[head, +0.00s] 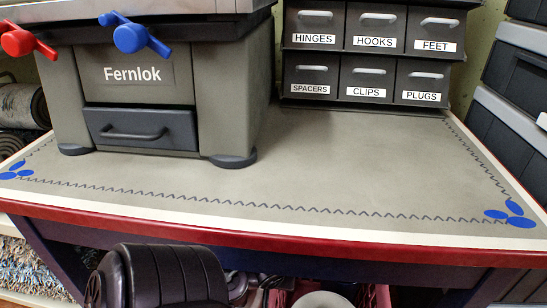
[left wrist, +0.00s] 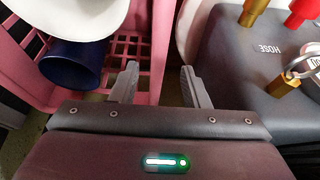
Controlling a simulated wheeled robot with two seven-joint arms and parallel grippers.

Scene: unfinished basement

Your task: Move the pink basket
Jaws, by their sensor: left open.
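The pink basket (left wrist: 160,40) fills the upper left of the left wrist view, with slotted walls. It holds a white rounded dish (left wrist: 85,18) and a dark blue cup (left wrist: 72,72). My left gripper (left wrist: 160,68) is open, one finger on the basket's inner side and the other on its outer side, with the side wall between them. I cannot tell whether the fingers touch it. In the head view only a small part of the basket (head: 380,297) shows below the worktop's front edge. My right gripper is in neither view.
A dark box marked HOSE (left wrist: 235,65) with gold and red fittings stands close right of the basket. Above is the red-edged worktop (head: 330,236), carrying a Fernlok cabinet (head: 225,90) and labelled drawers (head: 370,50). Its front area is clear.

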